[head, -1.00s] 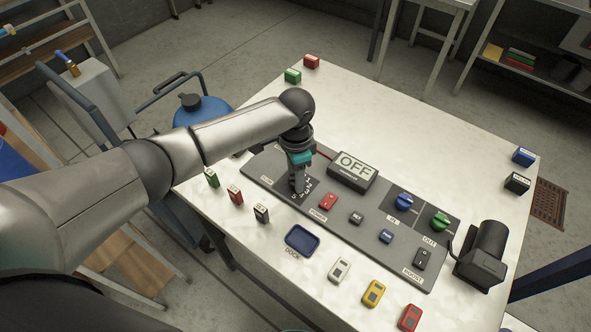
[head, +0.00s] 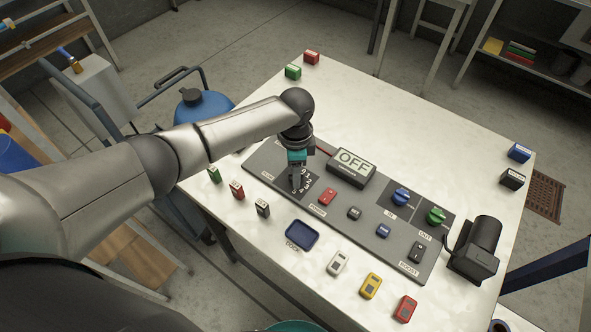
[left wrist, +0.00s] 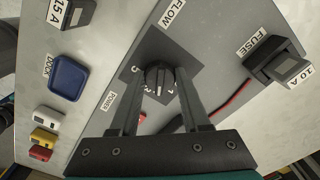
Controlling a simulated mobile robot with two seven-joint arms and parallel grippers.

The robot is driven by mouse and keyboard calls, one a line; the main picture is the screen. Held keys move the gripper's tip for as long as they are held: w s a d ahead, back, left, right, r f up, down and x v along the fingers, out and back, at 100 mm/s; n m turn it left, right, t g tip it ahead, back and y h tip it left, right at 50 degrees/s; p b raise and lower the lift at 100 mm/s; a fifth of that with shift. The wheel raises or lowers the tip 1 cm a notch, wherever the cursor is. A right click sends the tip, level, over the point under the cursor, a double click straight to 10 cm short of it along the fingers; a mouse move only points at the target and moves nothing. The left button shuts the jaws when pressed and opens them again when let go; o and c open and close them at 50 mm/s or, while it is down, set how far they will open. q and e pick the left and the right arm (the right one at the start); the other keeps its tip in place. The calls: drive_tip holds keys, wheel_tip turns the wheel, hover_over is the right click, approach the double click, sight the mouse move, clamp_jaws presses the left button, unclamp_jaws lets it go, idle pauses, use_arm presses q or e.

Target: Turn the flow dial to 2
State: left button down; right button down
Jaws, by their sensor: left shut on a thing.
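The flow dial (left wrist: 158,76) is a small black knob on a dark square plate (left wrist: 181,62), beside the FLOW label, in the left wrist view. White digits are printed around it; 1, 2 and 3 show partly, and its exact setting is hard to read. My left gripper (left wrist: 159,88) points down at the panel, with one finger on each side of the knob, shut on it. In the head view my left gripper (head: 297,186) hides most of the dial, with some digits showing to its right. My right gripper is not in view.
A blue dock tray (head: 302,235) and several coloured blocks lie around the panel.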

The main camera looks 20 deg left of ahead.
use_arm(q)
drive_tip(key=shift+c, duration=1.9)
unclamp_jaws()
drive_tip(key=shift+r, duration=0.1)
wheel_tip(320, 180, up, 15)
drive_tip(key=p, duration=0.3)
